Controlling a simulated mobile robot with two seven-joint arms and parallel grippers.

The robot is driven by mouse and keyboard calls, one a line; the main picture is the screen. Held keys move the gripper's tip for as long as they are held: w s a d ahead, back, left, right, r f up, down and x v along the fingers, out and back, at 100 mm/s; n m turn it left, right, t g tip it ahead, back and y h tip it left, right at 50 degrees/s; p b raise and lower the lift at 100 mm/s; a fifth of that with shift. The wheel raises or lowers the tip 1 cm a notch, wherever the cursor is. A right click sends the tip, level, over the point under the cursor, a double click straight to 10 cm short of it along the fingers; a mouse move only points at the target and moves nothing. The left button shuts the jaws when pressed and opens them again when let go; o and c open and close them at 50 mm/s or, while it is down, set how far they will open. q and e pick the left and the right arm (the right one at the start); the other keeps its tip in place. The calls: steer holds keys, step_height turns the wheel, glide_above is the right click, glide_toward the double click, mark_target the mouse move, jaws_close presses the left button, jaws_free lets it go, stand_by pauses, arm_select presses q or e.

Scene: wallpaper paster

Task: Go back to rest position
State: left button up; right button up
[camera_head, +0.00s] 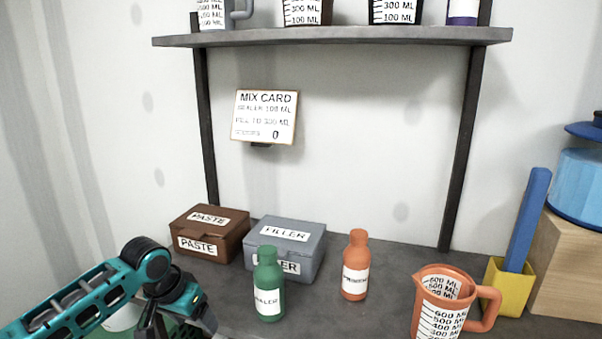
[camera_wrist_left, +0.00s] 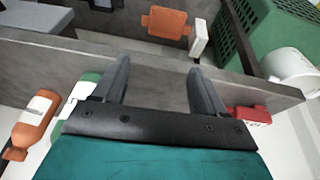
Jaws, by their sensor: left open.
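My left gripper (camera_wrist_left: 157,75) is open, with nothing between its fingers in the left wrist view. In the head view my left arm comes in at the lower left, in front of the workbench (camera_head: 385,272), and its fingertips are not clearly seen. My right gripper is not in view.
On the bench stand a brown PASTE box (camera_head: 209,233), a grey FILLER box (camera_head: 285,243), a green bottle (camera_head: 268,286), an orange bottle (camera_head: 355,266) and an orange measuring jug (camera_head: 440,300). A shelf (camera_head: 335,37) spans above. A green crate (camera_wrist_left: 275,40) shows in the wrist view.

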arm_select(q)
steer(key=s+a+f+m+t, duration=0.15)
steer(key=s+f+t, duration=0.25)
steer(key=s+f, duration=0.75)
steer(key=s+a+f+m+t, duration=0.1)
steer(key=s+a, duration=0.2)
steer(key=s, duration=0.3)
steer(key=s+a+f+m+t, duration=0.2)
steer(key=s, duration=0.4)
steer(key=d+r+n+p, duration=0.1)
steer(key=d+n, duration=0.4)
steer(key=d, duration=0.5)
steer(key=shift+s+r+t, duration=0.3)
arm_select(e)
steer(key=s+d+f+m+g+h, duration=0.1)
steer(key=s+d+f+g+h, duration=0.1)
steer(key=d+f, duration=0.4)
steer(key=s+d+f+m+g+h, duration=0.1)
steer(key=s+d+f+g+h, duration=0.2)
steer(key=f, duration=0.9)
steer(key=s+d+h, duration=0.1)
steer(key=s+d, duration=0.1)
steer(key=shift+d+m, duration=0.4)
